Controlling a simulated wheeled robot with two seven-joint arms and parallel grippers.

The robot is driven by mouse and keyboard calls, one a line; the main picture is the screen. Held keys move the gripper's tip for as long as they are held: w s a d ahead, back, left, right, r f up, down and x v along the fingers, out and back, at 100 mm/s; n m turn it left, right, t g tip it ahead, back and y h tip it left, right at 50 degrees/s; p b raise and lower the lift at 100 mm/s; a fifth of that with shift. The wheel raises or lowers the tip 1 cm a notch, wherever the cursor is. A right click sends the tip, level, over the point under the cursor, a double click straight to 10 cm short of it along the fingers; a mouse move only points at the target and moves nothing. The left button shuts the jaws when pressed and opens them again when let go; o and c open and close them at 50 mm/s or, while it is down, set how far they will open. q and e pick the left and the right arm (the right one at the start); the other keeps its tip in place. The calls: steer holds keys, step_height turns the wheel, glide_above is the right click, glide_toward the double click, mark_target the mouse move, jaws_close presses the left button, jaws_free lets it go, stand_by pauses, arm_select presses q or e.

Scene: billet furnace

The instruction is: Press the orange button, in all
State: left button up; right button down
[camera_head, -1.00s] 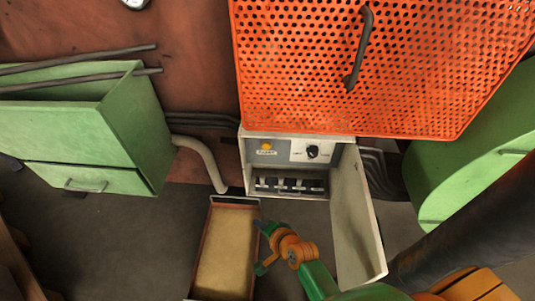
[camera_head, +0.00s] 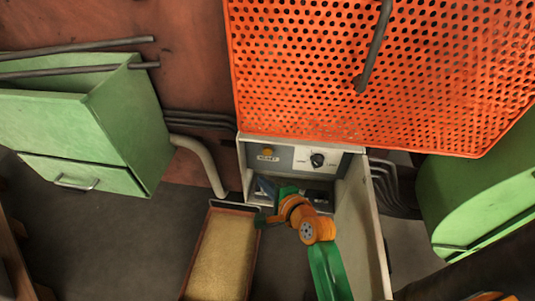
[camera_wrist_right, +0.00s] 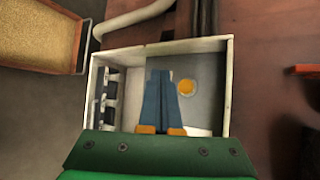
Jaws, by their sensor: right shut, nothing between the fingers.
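The orange button (camera_head: 267,153) is a small round knob on the grey panel at the upper left of the open control box (camera_head: 242,170). It also shows in the right wrist view (camera_wrist_right: 186,88), just right of my fingers. My right gripper (camera_head: 264,187) is in front of the box, below the button in the head view. In the right wrist view, its blue fingers (camera_wrist_right: 161,75) are together and empty, and the button's face is uncovered. I cannot tell the exact gap between fingertips and panel. My left gripper is not in view.
A black rotary knob (camera_head: 317,160) sits right of the button. The box's open door (camera_head: 362,235) stands to the right of my arm. An orange perforated cover (camera_head: 330,80) hangs above. A sand-filled tray (camera_head: 222,260) lies below left.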

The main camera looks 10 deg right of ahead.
mark_target(267, 151)
steer(key=w+d+b, duration=0.2)
steer(key=w+d, duration=0.1)
steer(key=w, duration=0.3)
steer(key=shift+w+b, duration=0.35)
steer(key=shift+b, duration=0.05)
steer(key=shift+a, duration=0.1)
stand_by(0.5)
steer(key=shift+w, duration=0.1)
stand_by(1.0)
steer(key=shift+w+d, duration=0.2)
steer(key=shift+w, duration=0.1)
